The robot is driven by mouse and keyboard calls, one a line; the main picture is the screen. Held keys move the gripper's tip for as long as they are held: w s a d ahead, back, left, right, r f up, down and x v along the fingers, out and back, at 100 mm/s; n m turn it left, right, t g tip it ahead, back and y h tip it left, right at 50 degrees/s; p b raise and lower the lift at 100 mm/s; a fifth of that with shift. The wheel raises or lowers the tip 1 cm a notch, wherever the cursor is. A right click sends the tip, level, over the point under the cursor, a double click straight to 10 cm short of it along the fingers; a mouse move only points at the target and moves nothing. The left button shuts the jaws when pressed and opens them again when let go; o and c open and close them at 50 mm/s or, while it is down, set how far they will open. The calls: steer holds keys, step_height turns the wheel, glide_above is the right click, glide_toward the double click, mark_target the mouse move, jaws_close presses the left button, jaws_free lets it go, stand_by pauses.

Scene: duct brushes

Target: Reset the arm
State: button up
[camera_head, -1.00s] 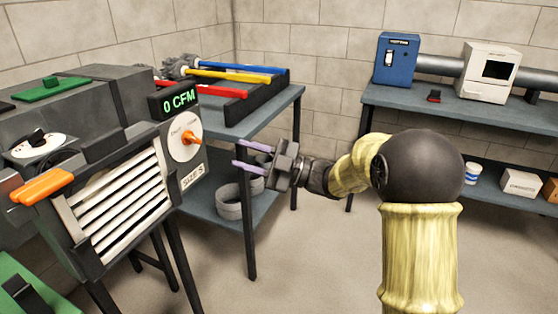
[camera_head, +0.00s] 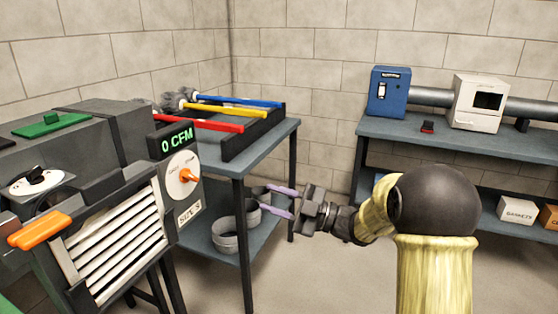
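My gripper (camera_head: 262,201) is at the middle of the view, its two purple fingers pointing left and apart with nothing between them. It is in front of the brush table's right legs, below the level of its top. The brushes lie on a rack at the back of that table: a blue-handled brush (camera_head: 240,101), a yellow-handled brush (camera_head: 225,110) and a red-handled brush (camera_head: 205,123). Their grey heads are at the left end. My arm runs from the gripper to the lower right.
A grey duct unit (camera_head: 110,235) with louvres, an orange handle (camera_head: 40,229) and a "0 CFM" display (camera_head: 178,140) stands at left. A second table (camera_head: 385,126) at right holds a blue box (camera_head: 389,92) and a white box (camera_head: 477,101).

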steer(key=w+d+f+m+t+h+p, duration=0.1)
steer(key=d+f+m+t+h, duration=0.3)
steer(key=d+m+h, duration=0.3)
steer(key=w+d+f+m+t+h+p, duration=0.1)
steer(key=d+f+m+t+h, duration=0.35)
steer(key=m+h, duration=0.45)
steer(key=s+d+f+m+g+h, duration=0.1)
steer(key=s+d+f+m+g, duration=0.2)
steer(key=s, duration=0.5)
steer(key=s+f+m+g+h+p, duration=0.1)
steer(key=s+f+m+g+h, duration=0.2)
steer(key=s, duration=0.4)
steer(key=s+d+f+m+g, duration=0.1)
steer(key=s+d+m+g, duration=0.15)
steer(key=s+g, duration=0.4)
step_height(320, 180, up, 38)
steer(key=s+t+p, duration=0.1)
steer(key=t+p, duration=0.1)
steer(key=p, duration=3.6)
steer(key=shift+a+f, duration=0.2)
steer(key=shift+a, duration=0.1)
